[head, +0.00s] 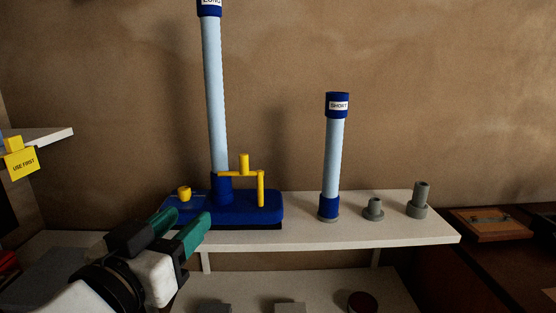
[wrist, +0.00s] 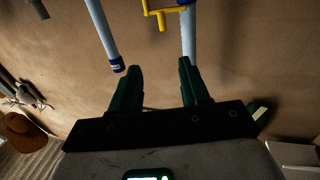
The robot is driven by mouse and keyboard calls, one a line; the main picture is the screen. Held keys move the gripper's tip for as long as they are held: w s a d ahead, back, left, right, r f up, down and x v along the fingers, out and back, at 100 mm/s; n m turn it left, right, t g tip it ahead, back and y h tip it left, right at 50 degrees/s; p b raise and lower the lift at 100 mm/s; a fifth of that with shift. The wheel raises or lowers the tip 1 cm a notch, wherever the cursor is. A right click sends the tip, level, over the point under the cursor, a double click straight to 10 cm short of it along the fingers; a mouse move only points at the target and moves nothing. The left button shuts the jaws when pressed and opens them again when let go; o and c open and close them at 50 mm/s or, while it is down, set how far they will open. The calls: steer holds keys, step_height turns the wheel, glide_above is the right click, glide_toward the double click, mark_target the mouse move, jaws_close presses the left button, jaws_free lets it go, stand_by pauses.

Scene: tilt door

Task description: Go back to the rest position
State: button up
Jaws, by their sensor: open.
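My gripper (head: 187,225) has green fingers and stands in front of the left part of the white shelf in the head view. In the wrist view my gripper (wrist: 160,84) is open, with nothing between its fingers. A blue base (head: 235,205) with yellow fittings and a tall light-blue tube (head: 214,100) stands on the shelf just beyond the fingers. I cannot tell from the head view whether the fingers touch the base. Its yellow handle (wrist: 163,14) shows at the top of the wrist view.
A shorter tube (head: 332,155) labelled SHORT stands upright on the white shelf (head: 385,231), with two grey pegs (head: 418,203) to its right. A lower shelf holds small blocks. A small shelf with a yellow tag (head: 22,163) is at the left. A wooden board (head: 490,224) lies at the right.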

steer(key=w+d+f+n+g, duration=0.1)
steer(key=w+d+f+g, duration=0.15)
steer(key=d+f, duration=0.6)
steer(key=w+d+f+g, duration=0.1)
steer(key=d+f+g, duration=0.2)
steer(key=d+f, duration=0.6)
steer(key=s+d+f+g, duration=0.2)
steer(key=s+d+f, duration=0.2)
steer(key=d+f, duration=0.35)
steer(key=s+d+f+g, duration=0.3)
steer(key=s+d+f, duration=0.1)
steer(key=d+f, duration=0.4)
steer(key=s+d+f+n+g+y, duration=0.15)
steer(key=s+d+f+g, duration=0.35)
steer(key=s, duration=0.7)
steer(key=s+d+f+g+y, duration=0.1)
steer(key=s+d+f+y, duration=0.2)
steer(key=s+f, duration=0.6)
step_height(320, 180, up, 20)
steer(key=s+p, duration=0.2)
steer(key=p, duration=1.5)
steer(key=shift+s+a+f+p, duration=0.2)
steer(key=shift+s+p, duration=0.2)
steer(key=shift+o, duration=0.3)
